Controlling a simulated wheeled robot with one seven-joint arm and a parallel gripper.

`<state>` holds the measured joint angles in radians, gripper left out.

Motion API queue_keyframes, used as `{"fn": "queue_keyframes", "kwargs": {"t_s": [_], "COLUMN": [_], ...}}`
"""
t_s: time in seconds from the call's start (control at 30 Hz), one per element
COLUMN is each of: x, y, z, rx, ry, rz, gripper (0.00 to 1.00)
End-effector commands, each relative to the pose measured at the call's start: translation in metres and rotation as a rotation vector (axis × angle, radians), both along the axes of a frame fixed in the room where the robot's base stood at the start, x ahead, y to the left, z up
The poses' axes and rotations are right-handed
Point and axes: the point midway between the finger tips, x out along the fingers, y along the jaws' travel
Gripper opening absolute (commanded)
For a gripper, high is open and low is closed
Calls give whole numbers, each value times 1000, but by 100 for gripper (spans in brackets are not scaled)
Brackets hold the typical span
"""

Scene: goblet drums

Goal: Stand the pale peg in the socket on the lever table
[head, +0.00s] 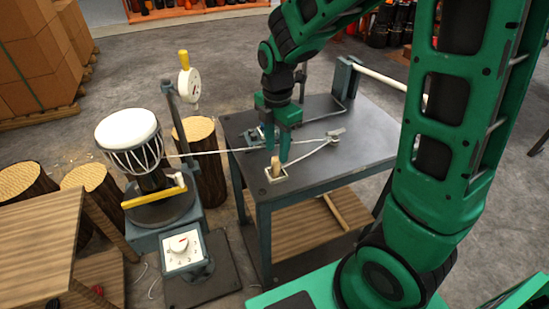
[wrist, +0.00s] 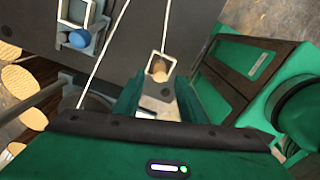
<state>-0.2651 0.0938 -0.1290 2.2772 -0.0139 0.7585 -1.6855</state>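The pale peg (head: 276,167) stands in the small pale square socket (head: 277,177) at the near left corner of the dark lever table (head: 350,150). It looks about upright; how deep it sits cannot be seen. In the wrist view the peg (wrist: 158,69) shows inside the square frame of the socket (wrist: 169,58), just beyond my fingertips. My gripper (head: 277,154) points down over the peg, with its green fingers apart. In the wrist view my gripper (wrist: 158,85) has a clear gap on both sides of the peg, and no contact shows.
White cords run across the table to a metal fitting (head: 335,135). A blue ball (wrist: 78,39) sits by another pale frame (wrist: 75,12).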

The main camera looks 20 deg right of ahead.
Motion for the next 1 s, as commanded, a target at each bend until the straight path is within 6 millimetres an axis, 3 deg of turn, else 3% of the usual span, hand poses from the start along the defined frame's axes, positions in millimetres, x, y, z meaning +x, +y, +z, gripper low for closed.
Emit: {"fn": "queue_keyframes", "kwargs": {"t_s": [0.1,0.3,0.67,0.83,1.0], "x": [1,1,-1,-19,-65], "y": [0,0,-2,-32,-87], "z": [25,53,64,71,81], "rx": [1,1,0,-4,-9], "ry": [-5,-2,0,-4,-8], "rz": [0,0,-14,-254,-772], "gripper": [38,38,38,38,38]}}
